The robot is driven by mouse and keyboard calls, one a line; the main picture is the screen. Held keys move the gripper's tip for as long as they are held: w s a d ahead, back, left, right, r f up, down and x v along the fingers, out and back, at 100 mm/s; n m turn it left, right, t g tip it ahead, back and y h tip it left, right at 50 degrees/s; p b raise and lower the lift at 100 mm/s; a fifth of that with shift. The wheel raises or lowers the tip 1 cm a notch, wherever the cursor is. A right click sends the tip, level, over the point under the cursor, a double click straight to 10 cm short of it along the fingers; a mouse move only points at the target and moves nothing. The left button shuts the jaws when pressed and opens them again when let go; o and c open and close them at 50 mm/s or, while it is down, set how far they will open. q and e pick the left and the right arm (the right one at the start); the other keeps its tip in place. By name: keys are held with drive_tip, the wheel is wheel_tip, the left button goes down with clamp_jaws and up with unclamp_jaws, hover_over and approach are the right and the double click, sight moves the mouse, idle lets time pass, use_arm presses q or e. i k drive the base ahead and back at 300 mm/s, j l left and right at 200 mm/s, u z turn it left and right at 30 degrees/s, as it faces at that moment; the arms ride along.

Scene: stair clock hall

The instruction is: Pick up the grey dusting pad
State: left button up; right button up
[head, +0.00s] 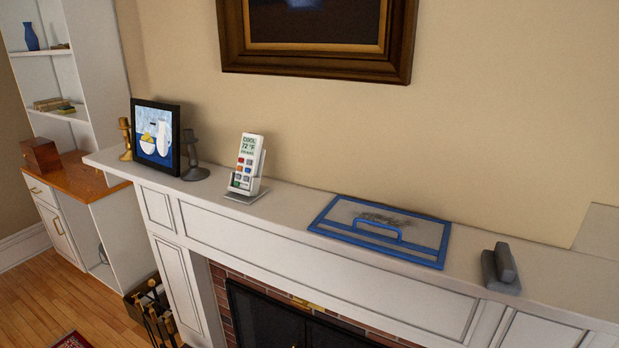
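The grey dusting pad (501,270) rests on the white mantel shelf (290,213) towards its right end, close to the front edge. It is a dark grey block with a raised grip on top. Nothing covers it. Neither of my grippers shows in the head view.
Left of the pad lies a blue-framed panel (441,262) with a handle and a dark smudge. Further left stand a remote in a holder (247,166), a grey candlestick (193,160), a framed picture (155,138) and a brass candlestick (125,140). A fireplace (270,318) is below.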

sight(500, 273)
drive_tip(key=z, duration=1.3)
drive_tip(key=k, duration=0.05)
